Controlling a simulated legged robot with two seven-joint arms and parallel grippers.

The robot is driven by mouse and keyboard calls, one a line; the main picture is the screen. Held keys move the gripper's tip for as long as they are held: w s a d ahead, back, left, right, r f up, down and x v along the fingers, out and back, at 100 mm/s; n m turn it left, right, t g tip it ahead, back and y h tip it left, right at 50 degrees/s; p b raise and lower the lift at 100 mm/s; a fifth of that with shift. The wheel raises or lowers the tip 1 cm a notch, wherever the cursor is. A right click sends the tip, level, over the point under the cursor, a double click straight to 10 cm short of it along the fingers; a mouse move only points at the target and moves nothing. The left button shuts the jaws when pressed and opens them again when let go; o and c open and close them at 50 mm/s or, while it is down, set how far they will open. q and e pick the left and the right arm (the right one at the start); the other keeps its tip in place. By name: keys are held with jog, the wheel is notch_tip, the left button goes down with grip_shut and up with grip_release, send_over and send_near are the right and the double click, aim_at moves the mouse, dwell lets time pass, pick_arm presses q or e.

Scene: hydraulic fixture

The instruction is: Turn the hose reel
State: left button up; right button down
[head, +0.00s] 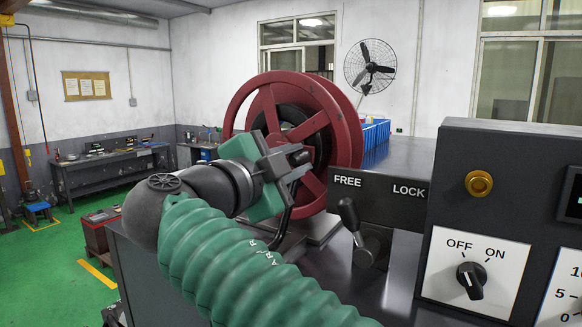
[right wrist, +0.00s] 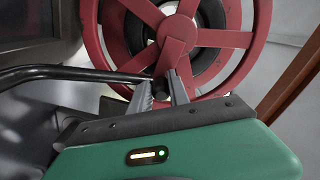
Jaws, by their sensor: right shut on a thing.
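The red hose reel (head: 331,120) stands upright on the bench, with spokes around a dark core. In the right wrist view the reel (right wrist: 176,38) fills the top, beyond my fingers. My right gripper (head: 300,160) is in front of the reel, partly hidden by its own green body. In the right wrist view its two fingers (right wrist: 165,92) are shut on a dark crank handle (right wrist: 160,94). A bent black rod (right wrist: 75,72) runs in from the left to it. The FREE/LOCK lever (head: 348,213) leans left, towards FREE. My left gripper is not in view.
A control box (head: 460,170) with an OFF/ON knob (head: 471,280) stands at the right; the knob's mark points up-left towards OFF. Blue bins (head: 376,133) sit behind the reel. A workbench (head: 105,165) stands at the back left, with open green floor before it.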

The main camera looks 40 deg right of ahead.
jog(key=shift+w+a+f+m+b, duration=0.15)
jog(key=shift+f+m+b, duration=0.7)
jog(key=shift+b, duration=1.05)
jog(key=shift+w+f+m+b, duration=0.25)
jog(key=shift+f+m+b, duration=0.15)
jog(key=shift+m+b, duration=1.2)
jog(key=shift+w+a+f+m+b, duration=0.15)
jog(key=shift+f+m+b, duration=0.55)
jog(key=shift+b, duration=1.5)
jog(key=shift+w+r, duration=0.1)
jog(key=c, duration=1.4)
grip_release()
jog(key=shift+o, duration=0.7)
jog(key=shift+s+d+r, duration=0.1)
jog(key=shift+s+d, duration=0.05)
jog(key=shift+s, duration=0.2)
jog(key=shift+w, duration=0.1)
